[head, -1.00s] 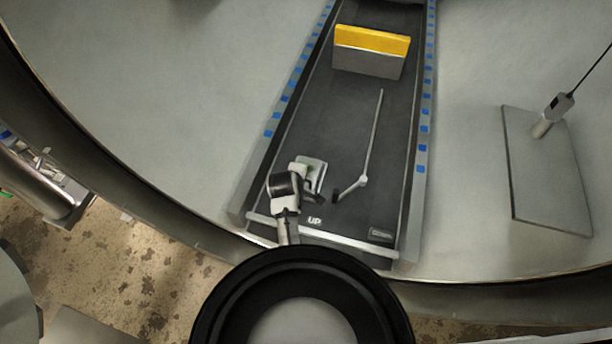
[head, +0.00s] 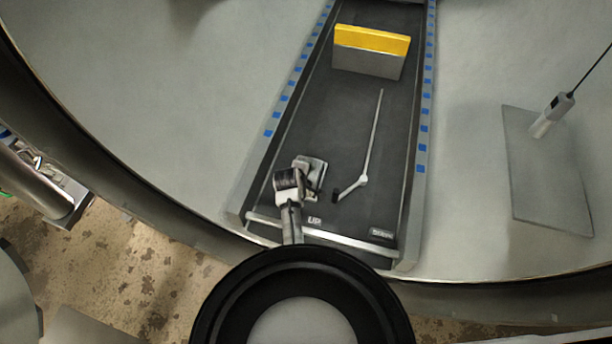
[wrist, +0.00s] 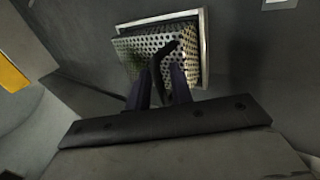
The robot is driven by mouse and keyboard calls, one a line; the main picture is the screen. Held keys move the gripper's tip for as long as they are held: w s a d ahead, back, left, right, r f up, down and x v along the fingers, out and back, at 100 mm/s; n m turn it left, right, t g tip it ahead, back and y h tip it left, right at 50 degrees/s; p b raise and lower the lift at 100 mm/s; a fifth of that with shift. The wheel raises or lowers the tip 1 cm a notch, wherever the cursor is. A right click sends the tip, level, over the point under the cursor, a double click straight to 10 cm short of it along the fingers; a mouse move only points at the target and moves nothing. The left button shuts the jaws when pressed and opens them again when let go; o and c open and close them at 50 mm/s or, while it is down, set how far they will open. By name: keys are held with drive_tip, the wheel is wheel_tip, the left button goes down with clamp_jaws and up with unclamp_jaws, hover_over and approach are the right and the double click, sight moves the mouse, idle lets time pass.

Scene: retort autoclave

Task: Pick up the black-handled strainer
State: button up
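The strainer is a perforated metal basket with a bright rim (wrist: 205,50), seen in the wrist view just beyond my fingertips. Its black bent handle (wrist: 158,65) reaches toward me and lies between the two dark fingers. My gripper (wrist: 161,82) looks open around the handle, with a gap between the fingers; firm contact cannot be made out. In the head view my gripper (head: 309,191) is over the near left part of the dark ramp, where the strainer (head: 314,168) shows small and partly hidden by my wrist.
A thin pale rod with a bent, black-tipped end (head: 362,182) lies right of my gripper. A yellow-topped grey block (head: 370,50) stands farther up the dark ramp (head: 345,110). A grey plate with a corded probe (head: 548,180) is at right.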

clamp_jaws()
idle(1.2)
